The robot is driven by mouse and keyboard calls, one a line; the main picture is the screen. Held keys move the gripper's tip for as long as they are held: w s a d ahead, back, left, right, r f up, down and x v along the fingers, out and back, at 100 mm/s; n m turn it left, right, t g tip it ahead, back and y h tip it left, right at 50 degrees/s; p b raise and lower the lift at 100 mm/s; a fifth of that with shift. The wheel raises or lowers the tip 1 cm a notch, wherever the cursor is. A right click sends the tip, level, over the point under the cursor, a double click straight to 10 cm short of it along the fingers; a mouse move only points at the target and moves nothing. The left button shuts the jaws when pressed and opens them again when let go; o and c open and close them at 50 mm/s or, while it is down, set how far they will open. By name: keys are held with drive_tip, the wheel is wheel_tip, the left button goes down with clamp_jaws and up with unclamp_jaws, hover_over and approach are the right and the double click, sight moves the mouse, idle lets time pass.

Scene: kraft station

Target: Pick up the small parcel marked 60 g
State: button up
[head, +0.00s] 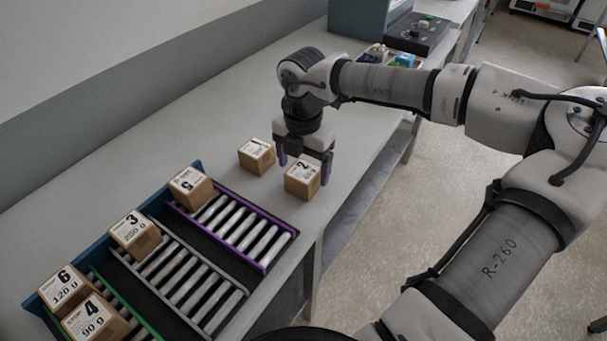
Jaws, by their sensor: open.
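Small brown cardboard parcels with white labels are in the head view. The weights on parcel 1 (257,157), parcel 2 (302,178) and parcel 5 (191,188) are too small to read, so I cannot tell which is marked 60 g. Parcels 1 and 2 stand on the bare bench, apart from each other. My gripper (305,161) points down with its jaws open and empty. One finger shows between parcels 1 and 2, the other by the far right side of parcel 2. I cannot tell whether they touch parcel 2.
Parcel 5 sits at the top of a purple-edged roller lane (247,228). Parcel 3 (134,236), marked 250 g, is on a grey lane. Parcels 6 (67,288), 120 g, and 4 (96,318), 90 g, are by a green-edged lane. A tray of small items (405,60) stands farther back.

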drive_tip(key=shift+f, duration=1.3)
drive_tip(key=c, duration=1.1)
drive_tip(key=shift+r, duration=0.15)
